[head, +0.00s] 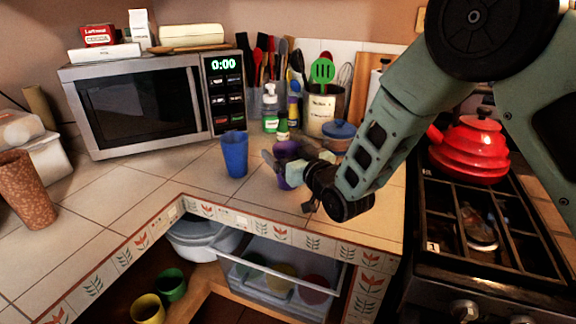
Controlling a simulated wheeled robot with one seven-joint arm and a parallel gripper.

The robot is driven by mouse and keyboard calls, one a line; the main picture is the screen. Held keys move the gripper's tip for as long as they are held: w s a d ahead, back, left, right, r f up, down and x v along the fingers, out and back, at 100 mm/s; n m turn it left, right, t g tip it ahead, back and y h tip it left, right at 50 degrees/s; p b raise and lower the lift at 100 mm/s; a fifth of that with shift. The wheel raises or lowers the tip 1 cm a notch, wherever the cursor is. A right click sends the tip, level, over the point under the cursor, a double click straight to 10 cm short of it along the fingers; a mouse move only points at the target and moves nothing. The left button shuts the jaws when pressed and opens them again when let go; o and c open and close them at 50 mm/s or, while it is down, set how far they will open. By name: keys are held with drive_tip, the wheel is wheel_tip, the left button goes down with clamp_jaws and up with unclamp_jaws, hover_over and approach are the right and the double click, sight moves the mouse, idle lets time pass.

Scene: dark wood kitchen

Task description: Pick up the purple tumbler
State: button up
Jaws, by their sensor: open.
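The purple tumbler (283,183) stands on the tiled counter, right of a blue tumbler. My gripper (276,160) is open and reaches in from the right at the purple tumbler. Its fingers and body hide part of the tumbler. I cannot tell whether the fingers are around it or only in front of it, or whether they touch it.
The blue tumbler (234,154) stands close left of my gripper. Soap bottles (270,110), a blue lidded pot (339,134) and a utensil crock (320,112) stand behind. A microwave (140,105) is at left, a red kettle (470,150) on the stove at right.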

drive_tip(key=shift+w+a, duration=0.15)
drive_tip(key=shift+w, duration=0.1)
drive_tip(key=c, duration=1.3)
